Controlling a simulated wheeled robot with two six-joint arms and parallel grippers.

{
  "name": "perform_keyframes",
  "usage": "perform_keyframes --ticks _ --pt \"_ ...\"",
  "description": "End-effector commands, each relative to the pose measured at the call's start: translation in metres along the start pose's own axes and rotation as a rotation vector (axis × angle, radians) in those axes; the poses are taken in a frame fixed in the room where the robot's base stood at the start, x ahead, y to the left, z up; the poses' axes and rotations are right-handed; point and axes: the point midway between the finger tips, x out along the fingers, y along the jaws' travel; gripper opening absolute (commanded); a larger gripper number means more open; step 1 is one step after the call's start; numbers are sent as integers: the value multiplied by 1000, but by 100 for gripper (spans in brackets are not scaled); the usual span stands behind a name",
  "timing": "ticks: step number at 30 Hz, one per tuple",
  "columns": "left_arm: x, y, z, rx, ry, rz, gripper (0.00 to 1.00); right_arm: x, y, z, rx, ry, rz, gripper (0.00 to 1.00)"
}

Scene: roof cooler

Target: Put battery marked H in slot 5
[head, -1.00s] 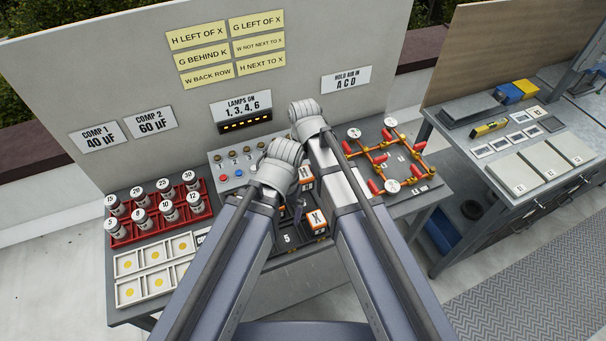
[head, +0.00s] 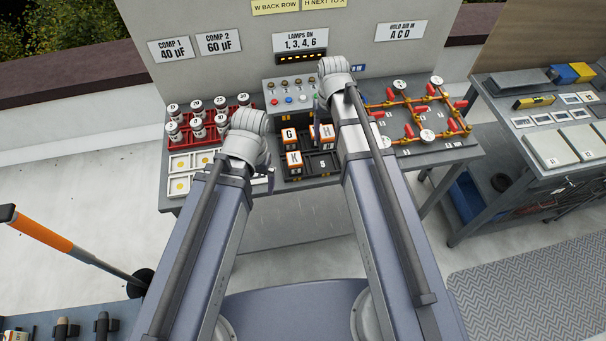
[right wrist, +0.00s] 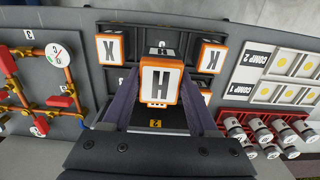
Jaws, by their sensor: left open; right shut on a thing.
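The orange-and-white battery H (head: 325,132) is between the fingers of my right gripper (right wrist: 160,98), which is shut on it. The wrist view shows its H face (right wrist: 160,82) close up. It is over the dark battery rack, behind the bare slot marked 5 (head: 321,165). Battery K (head: 294,158) stands left of slot 5, and battery G (head: 289,135) stands behind K. Battery X (right wrist: 110,48) shows in the wrist view, across the empty slot from K; my right arm hides it in the head view. My left gripper (head: 270,180) is open and empty, near the rack's left front.
A red rack of capacitors (head: 200,130) and white trays (head: 182,162) stand left of the battery rack. A control box with buttons (head: 290,92) stands behind it. Copper piping with red valve handles (head: 415,108) lies to the right. A second bench (head: 545,130) stands further right.

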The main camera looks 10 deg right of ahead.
Motion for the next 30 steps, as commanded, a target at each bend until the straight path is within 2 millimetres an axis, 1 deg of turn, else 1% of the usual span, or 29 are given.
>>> perform_keyframes --ticks 3,9,11,14,18,22,24,30 --pt "0 0 -1 0 0 0 99 0 5 0 11 0 0 0" --pt "4 0 -1 0 0 0 99 4 6 1 12 0 0 0" --pt "8 1 -1 0 0 0 99 8 6 1 12 0 0 0" --pt "20 2 -2 0 0 0 99 21 6 0 11 0 0 0" --pt "43 4 -3 -1 0 0 99 43 5 0 11 0 0 0" --pt "60 6 -4 -2 0 0 99 61 5 0 11 0 0 0" --pt "64 6 -4 -2 0 0 99 65 5 0 11 0 0 0" --pt "64 6 -4 -2 0 0 99 64 5 0 11 0 0 0"
